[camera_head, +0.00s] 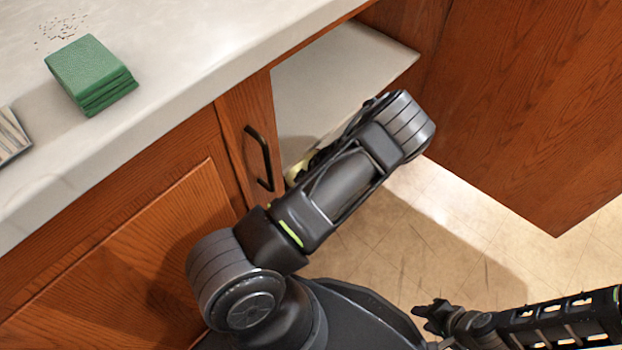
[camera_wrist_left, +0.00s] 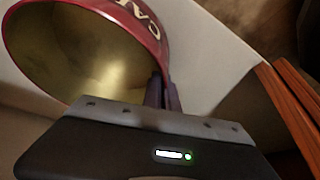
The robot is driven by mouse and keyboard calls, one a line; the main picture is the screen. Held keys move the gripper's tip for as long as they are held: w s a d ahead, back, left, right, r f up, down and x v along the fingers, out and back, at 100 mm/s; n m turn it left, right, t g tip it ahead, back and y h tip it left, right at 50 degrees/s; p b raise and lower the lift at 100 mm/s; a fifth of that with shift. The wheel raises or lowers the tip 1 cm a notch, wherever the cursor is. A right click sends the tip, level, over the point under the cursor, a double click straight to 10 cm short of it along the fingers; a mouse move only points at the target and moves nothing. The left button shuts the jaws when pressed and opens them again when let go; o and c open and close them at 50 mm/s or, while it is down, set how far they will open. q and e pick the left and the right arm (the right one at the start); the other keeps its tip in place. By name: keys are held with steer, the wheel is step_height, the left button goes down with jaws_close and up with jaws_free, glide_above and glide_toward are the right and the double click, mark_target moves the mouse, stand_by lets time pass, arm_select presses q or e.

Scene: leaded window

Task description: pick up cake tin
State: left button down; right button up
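The cake tin (camera_wrist_left: 95,50) fills the upper left of the left wrist view. It has a dark red outside with pale letters and a gold inside, and its open side faces the camera. My left gripper (camera_wrist_left: 163,92) has its two dark fingers close together on either side of the tin's wall at its right edge. In the head view my left arm reaches into the open cabinet and hides that gripper and most of what is there. My right gripper (camera_head: 432,316) is low over the floor, far from the tin; its finger opening is too small to judge.
A pale shelf (camera_head: 345,75) lies inside the wooden cabinet. An open door (camera_head: 530,100) stands at right, and a narrow panel with a dark handle (camera_head: 259,157) is close left of my arm. Green cloths (camera_head: 91,75) lie on the pale counter (camera_head: 170,85).

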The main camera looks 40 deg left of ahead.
arm_select(q)
steer(key=shift+r, duration=0.15)
stand_by(0.6)
steer(key=shift+r+p, duration=0.5)
steer(key=shift+d+r, duration=0.1)
steer(key=shift+r, duration=0.1)
steer(key=w+d+b, duration=0.2)
steer(key=w+d, duration=0.1)
steer(key=d, duration=1.2)
steer(key=w+d+b, duration=0.3)
steer(key=d, duration=1.3)
steer(key=shift+w, duration=0.3)
steer(key=shift+f, duration=0.1)
